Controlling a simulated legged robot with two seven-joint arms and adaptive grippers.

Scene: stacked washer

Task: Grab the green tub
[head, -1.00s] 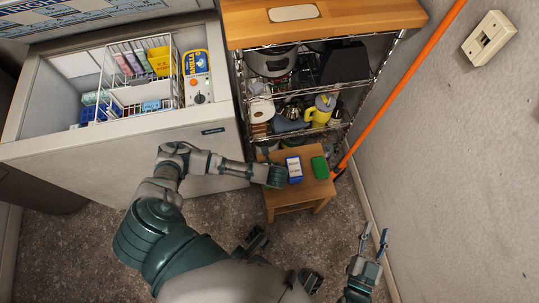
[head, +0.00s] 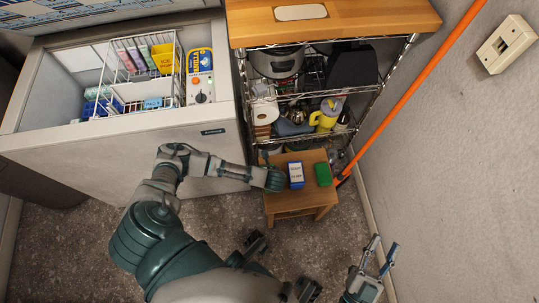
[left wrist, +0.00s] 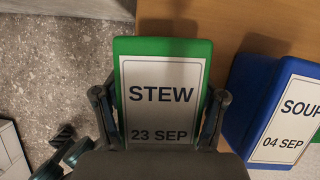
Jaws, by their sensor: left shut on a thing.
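A green tub (left wrist: 163,48) with a white label reading STEW 23 SEP fills the middle of the left wrist view. My left gripper (left wrist: 160,98) has a finger on each side of it and is shut on it. In the head view my left gripper (head: 274,180) is at the left edge of a small wooden stool (head: 306,200) and hides this tub. I cannot tell whether the tub is lifted. My right gripper (head: 380,254) is open and empty over the floor at the lower right.
A blue tub (head: 296,175) labelled SOUP stands just right of my left gripper; it shows in the left wrist view (left wrist: 240,95). Another green tub (head: 323,174) stands beyond it. A chest freezer (head: 110,160), wire shelf (head: 300,98) and orange pole (head: 415,90) surround the stool.

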